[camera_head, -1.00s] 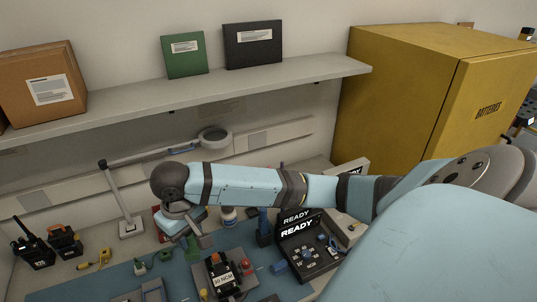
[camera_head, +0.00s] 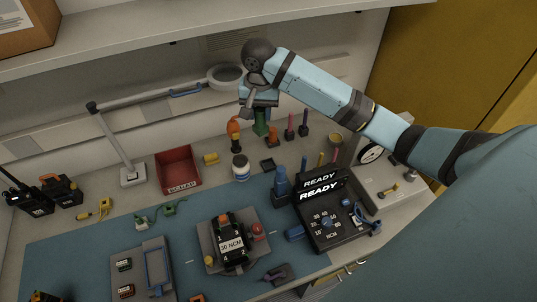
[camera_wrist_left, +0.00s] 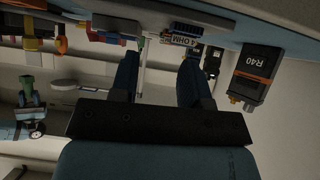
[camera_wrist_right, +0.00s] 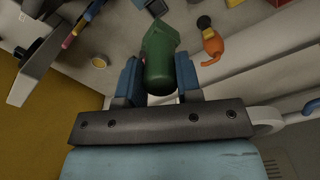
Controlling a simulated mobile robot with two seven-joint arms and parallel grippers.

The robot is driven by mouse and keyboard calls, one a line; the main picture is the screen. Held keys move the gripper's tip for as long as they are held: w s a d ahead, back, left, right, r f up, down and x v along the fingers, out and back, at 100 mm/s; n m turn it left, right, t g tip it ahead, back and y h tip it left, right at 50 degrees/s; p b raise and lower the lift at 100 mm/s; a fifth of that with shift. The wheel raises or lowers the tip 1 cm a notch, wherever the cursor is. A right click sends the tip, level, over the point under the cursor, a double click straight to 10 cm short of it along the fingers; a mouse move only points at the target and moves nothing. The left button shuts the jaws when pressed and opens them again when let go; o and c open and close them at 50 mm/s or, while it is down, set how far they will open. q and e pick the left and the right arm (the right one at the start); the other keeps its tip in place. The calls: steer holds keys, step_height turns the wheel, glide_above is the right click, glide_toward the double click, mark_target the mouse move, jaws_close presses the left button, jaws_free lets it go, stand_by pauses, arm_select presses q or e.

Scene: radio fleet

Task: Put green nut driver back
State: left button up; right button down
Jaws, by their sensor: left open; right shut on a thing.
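The green nut driver (camera_head: 260,124) is at the back of the bench, in the row of tools, beneath my right gripper (camera_head: 259,106). In the right wrist view its thick green handle (camera_wrist_right: 158,62) sits between the two fingers of my right gripper (camera_wrist_right: 160,85), which is shut on it. The driver looks roughly upright; its lower end is hidden, so I cannot tell whether it touches a holder. My left gripper (camera_wrist_left: 160,75) is open and empty in its wrist view, and it is out of the head view.
An orange-handled tool (camera_head: 233,130) stands close left of the driver, a smaller orange one (camera_head: 273,136) close right, and magenta ones (camera_head: 290,128) farther right. A white jar (camera_head: 240,168), red scrap bin (camera_head: 178,168) and black READY unit (camera_head: 325,212) stand nearer. A magnifier lamp (camera_head: 225,75) is behind.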

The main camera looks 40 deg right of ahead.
steer(key=w+d+f+m+b, duration=0.1)
steer(key=w+d+f+m, duration=0.2)
steer(key=d+m, duration=0.1)
steer(key=shift+s+d+f+p, duration=0.15)
steer(key=shift+f+p, duration=0.15)
steer(key=shift+f, duration=4.45)
steer(key=shift+s+d+f+p, duration=0.1)
steer(key=shift+f+p, duration=0.15)
steer(key=shift+f, duration=4.45)
steer(key=c, duration=0.8)
jaws_free()
steer(key=shift+f, duration=0.15)
step_height(320, 180, up, 12)
steer(key=shift+r, duration=0.2)
